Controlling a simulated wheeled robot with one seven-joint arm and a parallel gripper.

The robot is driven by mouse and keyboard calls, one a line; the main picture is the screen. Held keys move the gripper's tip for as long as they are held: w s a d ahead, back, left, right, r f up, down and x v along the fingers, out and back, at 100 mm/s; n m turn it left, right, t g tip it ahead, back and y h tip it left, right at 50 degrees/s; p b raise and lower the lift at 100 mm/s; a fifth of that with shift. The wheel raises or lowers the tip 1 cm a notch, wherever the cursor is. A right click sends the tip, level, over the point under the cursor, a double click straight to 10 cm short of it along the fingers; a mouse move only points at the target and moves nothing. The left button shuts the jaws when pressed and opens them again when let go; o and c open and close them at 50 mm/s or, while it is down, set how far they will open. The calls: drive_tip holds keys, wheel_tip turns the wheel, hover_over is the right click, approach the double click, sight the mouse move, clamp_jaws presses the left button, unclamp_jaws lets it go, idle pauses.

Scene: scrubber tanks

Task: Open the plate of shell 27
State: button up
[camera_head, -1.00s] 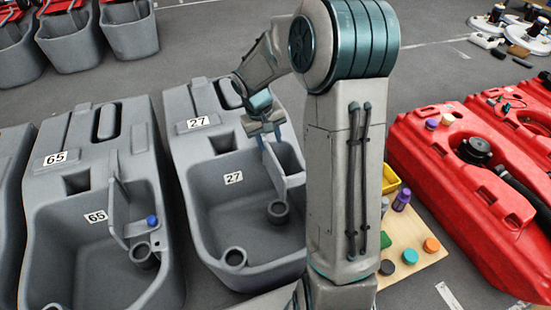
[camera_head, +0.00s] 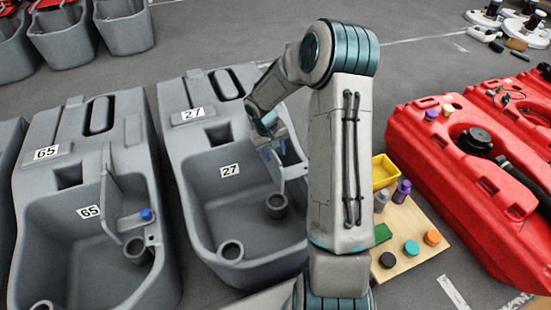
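Shell 27 (camera_head: 201,150) is a grey tank with two "27" labels, left of my arm. My gripper (camera_head: 271,147) is at the plate's upper left edge, pointing down. The fingertips overlap the plate in the picture. I cannot tell whether they are closed on it or touching it.
Shell 65 (camera_head: 70,160) stands to the left, with a raised plate and a blue cap (camera_head: 146,214). Right of my arm lie a board (camera_head: 411,241) with caps and bottles, a yellow bin (camera_head: 385,171) and red tanks (camera_head: 460,160). Grey floor lies behind.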

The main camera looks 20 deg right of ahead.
drive_tip(key=shift+d+f, duration=0.2)
drive_tip(key=shift+f, duration=0.75)
clamp_jaws()
drive_tip(key=shift+a, duration=0.1)
